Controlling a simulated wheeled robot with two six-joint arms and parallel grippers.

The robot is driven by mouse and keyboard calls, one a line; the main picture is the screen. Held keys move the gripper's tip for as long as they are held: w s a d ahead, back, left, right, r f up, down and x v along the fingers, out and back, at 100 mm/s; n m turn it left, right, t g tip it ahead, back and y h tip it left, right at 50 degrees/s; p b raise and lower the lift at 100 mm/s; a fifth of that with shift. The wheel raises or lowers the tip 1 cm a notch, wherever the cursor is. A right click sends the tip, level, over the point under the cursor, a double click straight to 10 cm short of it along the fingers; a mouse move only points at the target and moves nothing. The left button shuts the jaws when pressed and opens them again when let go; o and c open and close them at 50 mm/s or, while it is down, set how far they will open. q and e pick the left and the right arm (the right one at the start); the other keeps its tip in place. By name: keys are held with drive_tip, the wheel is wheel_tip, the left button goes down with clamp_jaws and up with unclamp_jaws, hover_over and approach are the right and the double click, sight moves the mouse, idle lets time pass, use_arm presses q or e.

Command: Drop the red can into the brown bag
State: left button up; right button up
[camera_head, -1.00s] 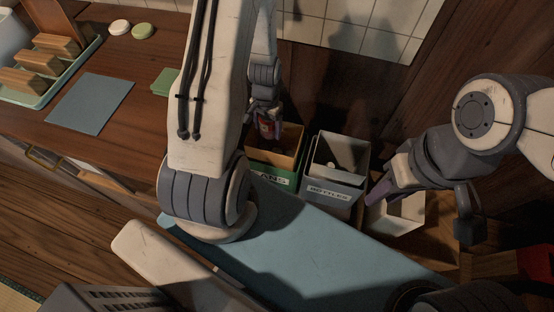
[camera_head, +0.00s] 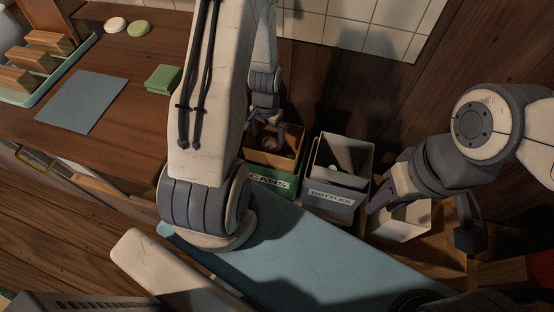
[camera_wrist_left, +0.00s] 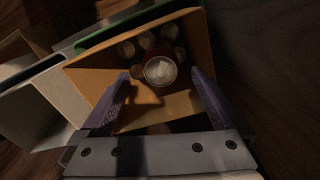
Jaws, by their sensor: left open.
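The brown bag (camera_head: 292,162) lines the green bin marked CANS (camera_head: 270,182). It also shows open in the left wrist view (camera_wrist_left: 95,82). In that view the red can (camera_wrist_left: 160,71) is inside the bag, its pale round top facing up and a dark reddish side just visible. Several other round can tops lie beside it. My left gripper (camera_head: 266,130) is above the bag, its fingers spread and apart from the can. In the head view the can is hidden. My right gripper (camera_head: 380,196) is over the right-hand pale bin, its fingertips partly unclear.
A grey bin marked BOTTLES (camera_head: 335,190) stands right of the green bin, and a pale bin (camera_head: 405,222) right of that. The counter at left holds a blue mat (camera_head: 82,101), a green sponge (camera_head: 162,78) and a rack (camera_head: 70,72). A tiled wall stands behind.

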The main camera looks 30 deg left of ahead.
use_arm(q)
wheel_tip(320, 180, up, 10)
drive_tip(key=p, duration=0.2)
drive_tip(key=shift+r, duration=0.1)
idle(0.4)
drive_tip(key=s+d+r+m, duration=0.25)
drive_tip(key=d+r, duration=0.35)
drive_tip(key=d, duration=0.3)
drive_tip(key=s+d+r+m, duration=0.2)
drive_tip(key=s+d+r, duration=0.2)
drive_tip(key=d+r, duration=0.45)
drive_tip(key=s+d+r+m+h, duration=0.1)
drive_tip(key=s+d+r+m, duration=0.15)
drive_tip(key=s+d, duration=0.45)
wheel_tip(320, 180, up, 17)
drive_tip(key=s+a+p, duration=0.1)
drive_tip(key=s+p, duration=0.1)
drive_tip(key=p, duration=1.5)
drive_tip(key=shift+s, duration=0.1)
